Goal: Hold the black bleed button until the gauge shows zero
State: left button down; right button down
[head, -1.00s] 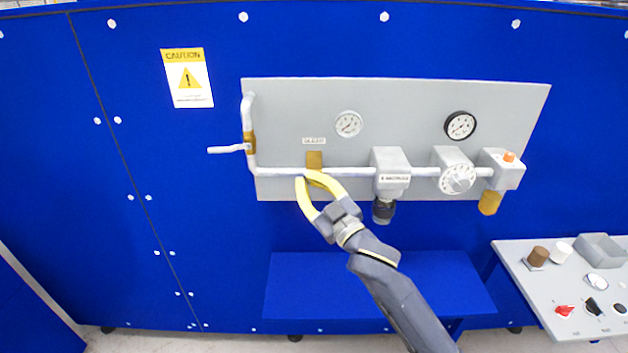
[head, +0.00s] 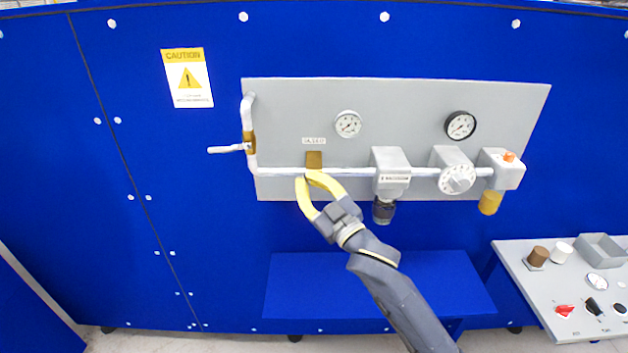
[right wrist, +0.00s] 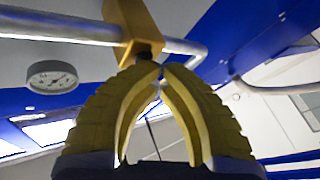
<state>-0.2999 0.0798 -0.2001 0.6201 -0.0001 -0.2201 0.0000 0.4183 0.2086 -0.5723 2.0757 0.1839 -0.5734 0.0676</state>
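A brass block (head: 314,159) sits on the white pipe of the grey panel, under a small label. In the right wrist view the block (right wrist: 134,28) has a dark button (right wrist: 150,50) on its underside. The head view does not show the button. My right gripper (head: 307,177) has yellow fingers, their tips together right below the block. In the right wrist view the shut tips (right wrist: 161,68) are at the button, seemingly touching it. A white-faced gauge (head: 348,124) is above right of the block; it also shows in the wrist view (right wrist: 52,77). Its reading is too small to tell. My left gripper is out of view.
A second, black-rimmed gauge (head: 460,125) is at the panel's right. A lever valve (head: 249,144) is at the left. A regulator (head: 390,172), a dial (head: 457,178) and an orange-buttoned box (head: 502,170) line the pipe. A control desk (head: 537,292) stands at lower right.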

jog(key=shift+s, duration=0.9)
jog(key=shift+s, duration=2.5)
